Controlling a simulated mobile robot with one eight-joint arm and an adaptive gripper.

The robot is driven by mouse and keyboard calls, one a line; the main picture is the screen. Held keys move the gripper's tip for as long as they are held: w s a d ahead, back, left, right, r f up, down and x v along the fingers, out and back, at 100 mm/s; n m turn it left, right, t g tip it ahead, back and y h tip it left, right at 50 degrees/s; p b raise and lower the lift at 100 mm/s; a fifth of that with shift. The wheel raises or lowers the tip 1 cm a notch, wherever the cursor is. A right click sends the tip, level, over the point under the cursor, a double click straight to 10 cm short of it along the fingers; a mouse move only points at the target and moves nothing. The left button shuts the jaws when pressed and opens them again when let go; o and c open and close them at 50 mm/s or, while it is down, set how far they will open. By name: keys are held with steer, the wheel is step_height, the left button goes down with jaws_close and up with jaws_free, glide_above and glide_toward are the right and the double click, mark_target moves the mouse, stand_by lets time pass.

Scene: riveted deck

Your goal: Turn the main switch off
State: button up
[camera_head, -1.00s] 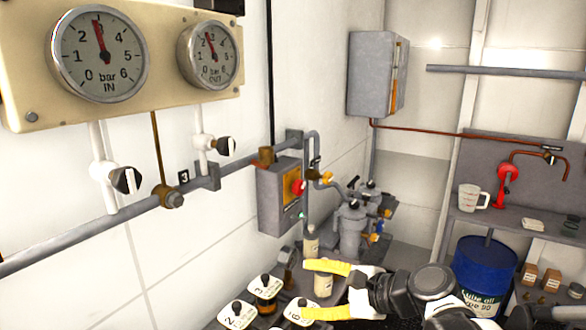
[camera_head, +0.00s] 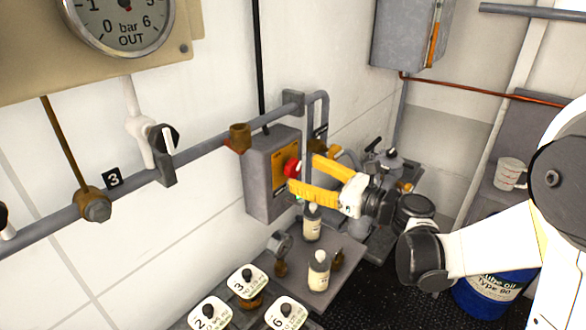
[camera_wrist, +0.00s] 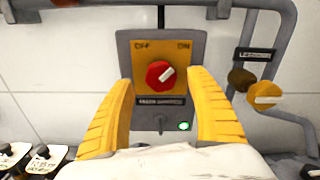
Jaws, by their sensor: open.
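The main switch is a red round knob (camera_wrist: 160,74) on a yellow plate with OFF at its upper left and ON at its upper right. Its white pointer bar is tilted up toward ON. The plate is on a grey box (camera_head: 262,190) on the wall; the red knob (camera_head: 291,168) also shows in the head view. My gripper (camera_wrist: 160,84) is open, with one yellow finger on each side of the knob in the wrist view. I cannot tell whether the fingers touch it. A small green lamp (camera_wrist: 184,126) glows below the plate.
An orange-yellow knob (camera_wrist: 265,95) is right of the box. Bottles (camera_head: 318,270) and numbered lids (camera_head: 247,281) stand below. A blue drum (camera_head: 490,295) is at right.

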mark_target(297, 169)
steer(key=x, duration=0.4)
steer(key=shift+w, duration=0.15)
steer(key=c, duration=1.2)
